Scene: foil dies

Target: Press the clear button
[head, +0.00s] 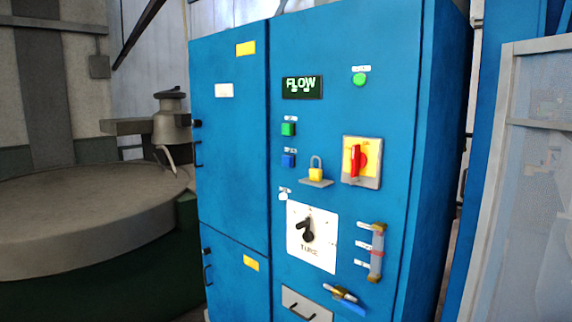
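A blue cabinet (345,30) carries the controls in the middle of the head view. A green square button (288,129) sits below the dark FLOW display (302,87). A blue square button (288,160) is under the green one. A small white round button or knob (283,196) is lower, by the corner of the dial plate. Their small labels are too blurred to read, so I cannot tell which is the clear button. My gripper is not in view.
The panel also has a green round lamp (360,79), a red switch (356,160) on yellow, a yellow padlock (316,171), a black rotary knob (307,230) and a sight tube (377,252). A large round table (80,215) stands left; a pale framed panel (525,180) stands right.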

